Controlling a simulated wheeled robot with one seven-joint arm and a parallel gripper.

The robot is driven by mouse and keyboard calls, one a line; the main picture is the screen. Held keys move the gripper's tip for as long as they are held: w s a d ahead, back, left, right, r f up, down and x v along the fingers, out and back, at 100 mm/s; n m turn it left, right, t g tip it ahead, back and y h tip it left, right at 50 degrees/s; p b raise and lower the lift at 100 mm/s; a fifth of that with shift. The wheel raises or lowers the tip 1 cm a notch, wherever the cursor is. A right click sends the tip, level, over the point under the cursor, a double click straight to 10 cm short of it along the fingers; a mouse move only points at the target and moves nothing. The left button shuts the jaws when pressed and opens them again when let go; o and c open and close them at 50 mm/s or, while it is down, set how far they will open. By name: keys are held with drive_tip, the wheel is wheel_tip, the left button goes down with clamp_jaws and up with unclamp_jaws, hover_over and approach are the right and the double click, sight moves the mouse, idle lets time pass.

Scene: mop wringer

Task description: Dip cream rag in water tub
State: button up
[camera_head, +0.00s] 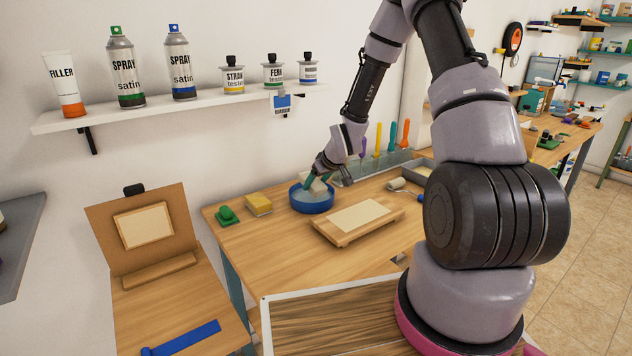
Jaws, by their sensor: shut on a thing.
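The water tub (312,204) is a round blue tub on the wooden table, near the wall. My gripper (320,181) reaches down over the tub from the right. It is shut on the cream rag (317,184), which shows as a pale bunched shape at the tub's mouth. The rag's lower end is partly hidden by the fingers and the rim. I cannot tell how deep the rag sits in the water.
A green object (226,216) and a yellow sponge (259,205) lie left of the tub. A wooden board (357,219) lies in front. A roller (397,184) and a grey tray with upright tools (378,166) stand right. A shelf (180,101) with cans hangs above.

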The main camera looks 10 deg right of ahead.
drive_tip(key=shift+f, duration=0.1)
idle(0.3)
drive_tip(key=shift+f, duration=1.4)
drive_tip(key=shift+f, duration=0.2)
drive_tip(key=shift+r, duration=0.1)
idle(0.6)
drive_tip(key=shift+r, duration=2.9)
